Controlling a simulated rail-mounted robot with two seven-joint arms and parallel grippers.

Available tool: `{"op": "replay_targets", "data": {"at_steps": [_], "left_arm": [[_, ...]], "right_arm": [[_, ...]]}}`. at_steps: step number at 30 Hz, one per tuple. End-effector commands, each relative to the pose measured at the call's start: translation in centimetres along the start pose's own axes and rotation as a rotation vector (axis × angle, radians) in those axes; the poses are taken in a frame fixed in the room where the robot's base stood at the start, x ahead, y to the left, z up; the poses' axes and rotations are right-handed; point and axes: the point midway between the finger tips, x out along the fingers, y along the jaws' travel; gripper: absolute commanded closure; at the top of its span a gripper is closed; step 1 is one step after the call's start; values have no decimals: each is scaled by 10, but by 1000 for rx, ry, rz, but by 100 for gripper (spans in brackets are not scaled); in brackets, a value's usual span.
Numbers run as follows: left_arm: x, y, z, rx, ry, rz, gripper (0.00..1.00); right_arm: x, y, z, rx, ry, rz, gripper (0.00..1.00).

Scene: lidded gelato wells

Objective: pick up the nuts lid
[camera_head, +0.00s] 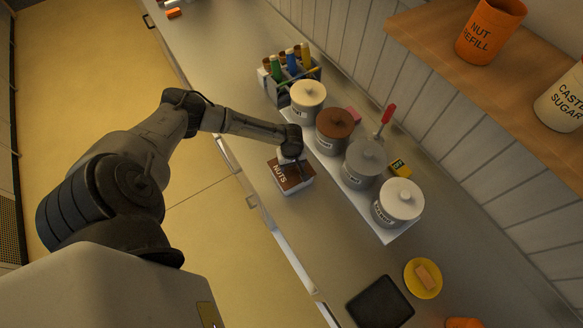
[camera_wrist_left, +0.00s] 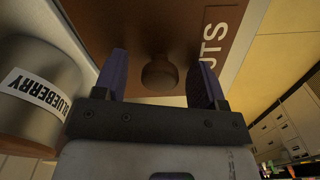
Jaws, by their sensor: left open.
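The nuts lid (camera_wrist_left: 115,28) is brown with a round brown knob (camera_wrist_left: 160,72), seen close up in the left wrist view. In the head view the brown-topped nuts box (camera_head: 292,184), lettered "NUTS", sits on the counter, left of the row of pots. My left gripper (camera_head: 293,158) is over the far part of this box and hides some of it. In the left wrist view the two dark fingers of my left gripper (camera_wrist_left: 160,80) are open, with the knob between them in the picture. I cannot tell whether they touch it. My right gripper is not in view.
Several lidded pots stand in a row on a white tray (camera_head: 396,232), close beside my gripper. A pot labelled blueberry (camera_wrist_left: 42,95) is near in the left wrist view. A bottle rack (camera_head: 272,88) is behind. A black pad (camera_head: 380,302) and yellow plate (camera_head: 423,290) lie at front right.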

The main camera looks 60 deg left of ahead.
Motion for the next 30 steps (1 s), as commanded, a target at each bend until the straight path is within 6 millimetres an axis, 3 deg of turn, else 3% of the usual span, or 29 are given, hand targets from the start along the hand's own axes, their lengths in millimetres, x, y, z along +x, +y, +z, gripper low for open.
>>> {"op": "replay_targets", "data": {"at_steps": [2,18,30], "left_arm": [[0,0,0,0,0,0,37],[0,0,0,0,0,-1,89],[-8,0,-1,0,0,0,89]], "right_arm": [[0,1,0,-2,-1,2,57],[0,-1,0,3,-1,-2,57],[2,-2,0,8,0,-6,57]]}}
